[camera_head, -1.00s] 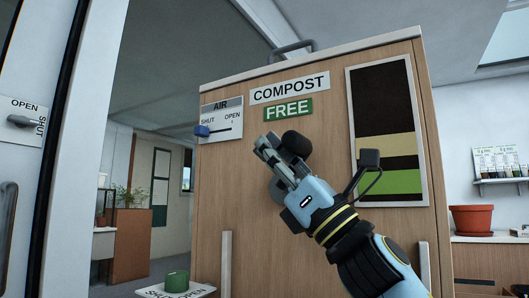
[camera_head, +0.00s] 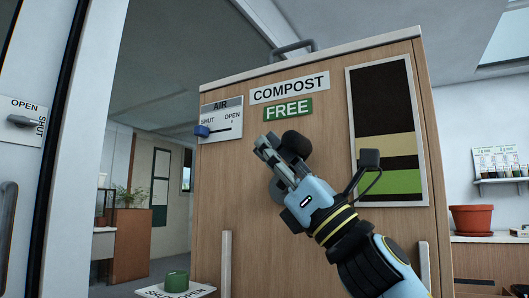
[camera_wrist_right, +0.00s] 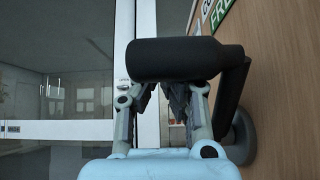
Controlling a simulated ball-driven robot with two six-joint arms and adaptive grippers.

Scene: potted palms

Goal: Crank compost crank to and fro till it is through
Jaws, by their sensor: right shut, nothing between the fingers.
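The compost box (camera_head: 320,239) is a wooden cabinet with a COMPOST label (camera_head: 289,88) and a green FREE sign (camera_head: 288,109). Its crank has a black handle (camera_head: 296,143), partly hidden behind my right gripper (camera_head: 264,146) in the head view. In the right wrist view the crank handle (camera_wrist_right: 172,60) lies crosswise just beyond my fingertips (camera_wrist_right: 165,95), and its arm runs down to a grey hub (camera_wrist_right: 240,135). My right gripper is shut with nothing held; whether it touches the handle I cannot tell. My left gripper is not in view.
An AIR slider with a blue knob (camera_head: 202,131) sits at SHUT. A window panel (camera_head: 388,130) shows dark, tan and green layers. A green knob (camera_head: 177,281) stands on a SHUT/OPEN plate at the lower left. A door frame (camera_head: 100,120) stands at left.

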